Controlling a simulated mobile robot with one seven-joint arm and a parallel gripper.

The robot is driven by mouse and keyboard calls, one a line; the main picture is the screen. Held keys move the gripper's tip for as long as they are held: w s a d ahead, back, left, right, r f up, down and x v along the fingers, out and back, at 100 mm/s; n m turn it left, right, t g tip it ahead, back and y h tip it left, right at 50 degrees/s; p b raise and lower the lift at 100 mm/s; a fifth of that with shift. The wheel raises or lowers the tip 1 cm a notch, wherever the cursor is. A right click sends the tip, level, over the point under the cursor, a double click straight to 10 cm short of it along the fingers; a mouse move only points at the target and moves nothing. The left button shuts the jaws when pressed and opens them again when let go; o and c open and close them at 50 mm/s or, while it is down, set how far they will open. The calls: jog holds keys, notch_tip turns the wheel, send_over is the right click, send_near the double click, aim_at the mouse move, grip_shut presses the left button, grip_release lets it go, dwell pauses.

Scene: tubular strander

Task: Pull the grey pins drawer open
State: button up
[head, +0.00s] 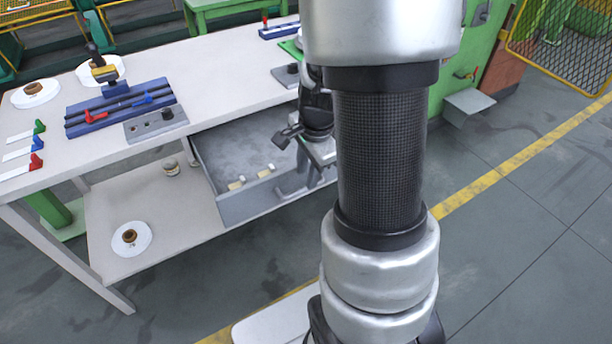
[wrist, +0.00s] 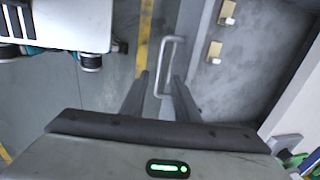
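The grey drawer (head: 245,207) under the worktop stands pulled out, its inside showing from above. Two small pale pieces (head: 236,184) lie in it near the front; they also show in the wrist view (wrist: 214,51). The drawer's bar handle (wrist: 163,62) is on its front face. My gripper (wrist: 160,76) is open, its two dark fingers on either side of the handle bar, with a visible gap at each side. Whether a finger touches the bar I cannot tell. In the head view my arm hides part of the drawer's right end and most of my gripper.
The white worktop (head: 215,95) above holds a blue fixture (head: 120,105), discs and coloured tabs. A lower shelf (head: 185,215) carries a white disc (head: 131,238) with a brown hub. The floor in front is clear, with a yellow line (head: 530,150).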

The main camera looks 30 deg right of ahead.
notch_tip(320, 180, up, 13)
jog(key=s+p, duration=0.2)
jog(key=p, duration=0.1)
jog(key=shift+s+p, duration=0.2)
jog(key=shift+p, duration=0.2)
jog(key=shift+f, duration=0.1)
jog(key=s+a+r+n+t, duration=0.4)
jog(key=s+a+r+n, duration=0.75)
jog(key=n, duration=0.65)
notch_tip(320, 180, up, 16)
jog(key=w+a+p, duration=0.1)
jog(key=p, duration=1.3)
jog(key=shift+w+a+m+g+p, duration=0.25)
jog(key=shift+m+g+p, duration=0.05)
jog(key=shift+p, duration=0.1)
